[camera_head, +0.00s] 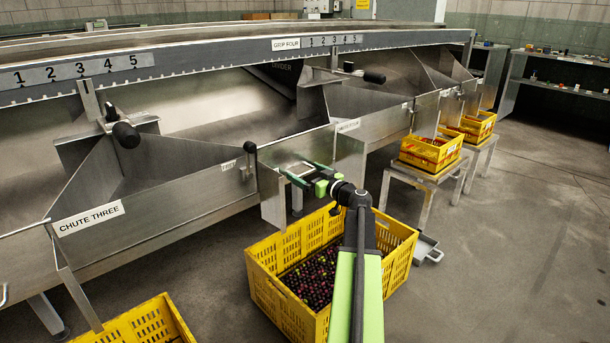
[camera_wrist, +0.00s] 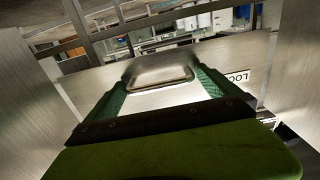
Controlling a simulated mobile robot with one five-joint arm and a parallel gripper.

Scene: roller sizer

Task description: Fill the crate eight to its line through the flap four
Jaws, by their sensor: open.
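A yellow crate (camera_head: 280,303) stands on the floor under my arm, partly filled with small dark red and purple fruit (camera_head: 312,280). My arm hides part of it, and I see no fill line or number on it. My gripper (camera_head: 292,167) is open above the crate's far side, beside a hanging metal flap (camera_head: 272,197) at the chute's outlet. I cannot read a number on this flap. In the wrist view the green fingers stand apart on either side of a rounded metal tab (camera_wrist: 158,70). I cannot tell if they touch it.
A chute labelled CHUTE THREE (camera_head: 90,217) is at left, with another yellow crate (camera_head: 140,322) below it. Two filled crates (camera_head: 430,165) (camera_head: 487,124) sit on metal stands at right. In the wrist view a partly hidden label (camera_wrist: 238,77) begins "LOC".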

